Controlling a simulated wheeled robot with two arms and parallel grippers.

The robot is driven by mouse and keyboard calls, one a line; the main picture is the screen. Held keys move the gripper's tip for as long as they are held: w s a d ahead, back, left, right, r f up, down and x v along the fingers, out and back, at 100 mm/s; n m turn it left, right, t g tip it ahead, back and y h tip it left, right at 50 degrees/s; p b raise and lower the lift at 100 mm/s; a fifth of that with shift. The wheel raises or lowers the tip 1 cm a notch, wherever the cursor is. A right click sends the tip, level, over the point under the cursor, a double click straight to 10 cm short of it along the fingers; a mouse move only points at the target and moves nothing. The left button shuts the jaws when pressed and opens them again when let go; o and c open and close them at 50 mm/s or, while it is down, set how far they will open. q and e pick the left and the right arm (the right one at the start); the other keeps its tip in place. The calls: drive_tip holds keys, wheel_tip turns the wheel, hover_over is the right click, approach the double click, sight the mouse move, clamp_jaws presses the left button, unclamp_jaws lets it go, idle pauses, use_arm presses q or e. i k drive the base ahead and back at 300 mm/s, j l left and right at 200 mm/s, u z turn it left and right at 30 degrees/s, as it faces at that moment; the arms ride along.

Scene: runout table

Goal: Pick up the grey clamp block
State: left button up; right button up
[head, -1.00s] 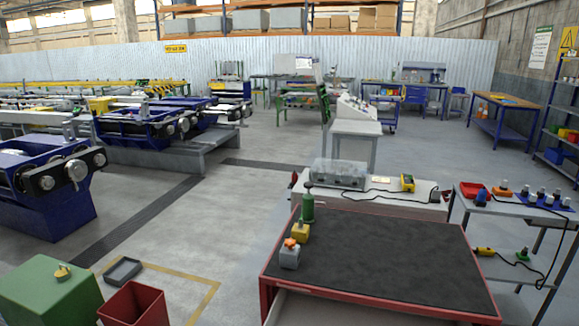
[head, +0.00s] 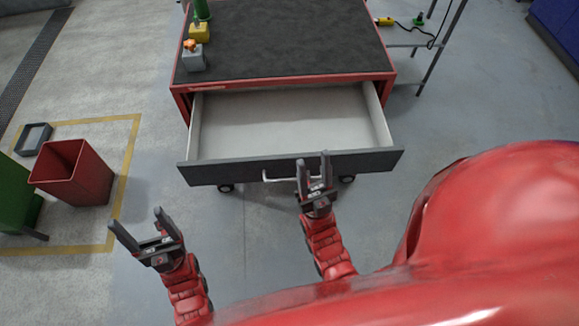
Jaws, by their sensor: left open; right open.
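The grey clamp block (head: 193,62), with an orange knob on top, stands on the dark mat at the front left corner of the red-edged table (head: 285,79). A yellow block stands just behind it. My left gripper (head: 134,217) is open and empty, low and to the left of the drawer, well apart from the clamp block. My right gripper (head: 312,160) is open and empty, in front of the drawer's handle in the picture; whether it touches the handle I cannot tell.
The table's drawer (head: 290,122) is pulled out and looks empty. The yellow block (head: 200,32) and a green bottle-like item (head: 202,9) stand behind the clamp block. A red bin (head: 75,172) and a dark tray (head: 34,139) are on the floor at left. The mat's middle is bare.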

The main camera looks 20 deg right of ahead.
sight(195, 60)
drive_tip(key=i+j, duration=0.2)
drive_tip(key=j, duration=0.15)
drive_tip(key=i+j, duration=0.2)
drive_tip(key=j, duration=0.2)
drive_tip(key=i+j, duration=0.15)
drive_tip(key=j, duration=0.2)
drive_tip(key=i+j, duration=0.2)
drive_tip(key=j, duration=0.2)
drive_tip(key=i+j, duration=0.2)
drive_tip(key=j, duration=0.15)
drive_tip(key=i+j+z, duration=0.1)
drive_tip(key=j, duration=0.3)
drive_tip(key=i, duration=0.05)
